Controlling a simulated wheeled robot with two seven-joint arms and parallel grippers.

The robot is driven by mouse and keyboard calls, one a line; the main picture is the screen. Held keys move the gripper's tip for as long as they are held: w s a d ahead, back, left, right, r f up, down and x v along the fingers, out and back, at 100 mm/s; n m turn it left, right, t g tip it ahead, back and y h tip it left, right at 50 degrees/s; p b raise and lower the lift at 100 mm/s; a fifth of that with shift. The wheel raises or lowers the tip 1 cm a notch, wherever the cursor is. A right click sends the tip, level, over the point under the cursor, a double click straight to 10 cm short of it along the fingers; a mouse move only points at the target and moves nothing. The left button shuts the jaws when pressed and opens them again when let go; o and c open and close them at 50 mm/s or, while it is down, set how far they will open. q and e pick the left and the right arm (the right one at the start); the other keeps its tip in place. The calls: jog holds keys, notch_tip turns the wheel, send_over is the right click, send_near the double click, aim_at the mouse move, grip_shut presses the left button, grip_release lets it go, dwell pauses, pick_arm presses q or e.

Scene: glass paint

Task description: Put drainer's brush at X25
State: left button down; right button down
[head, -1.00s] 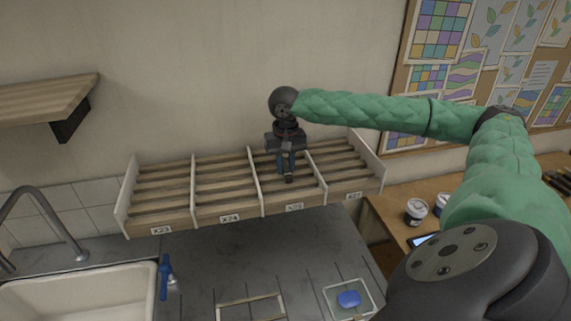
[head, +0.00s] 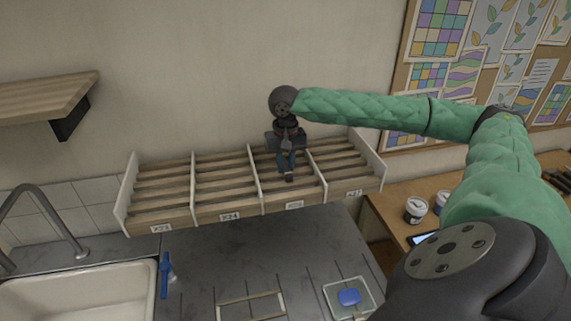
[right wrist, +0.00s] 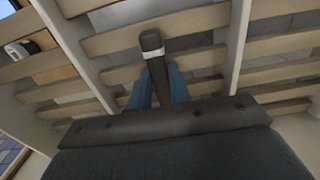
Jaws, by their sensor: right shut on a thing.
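The slatted wall rack (head: 225,212) has compartments labelled X23, X24, X25 and one at the right end whose label is hard to read. The X25 label (head: 294,205) is on its front edge. My right gripper (head: 287,160) is over the X25 compartment, pointing down, its blue fingers shut on the brush. The brush (right wrist: 153,50) shows as a dark handle with a pale band, between the fingers in the right wrist view. It lies over the slats between two dividers; I cannot tell whether it touches them. Its other end is hidden. My left gripper is not in view.
Pale dividers (head: 255,183) flank the compartment. The other compartments look empty.

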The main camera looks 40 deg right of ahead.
jog(key=c, duration=0.6)
grip_release()
jog(key=shift+r, duration=0.15)
jog(key=shift+r, duration=3.9)
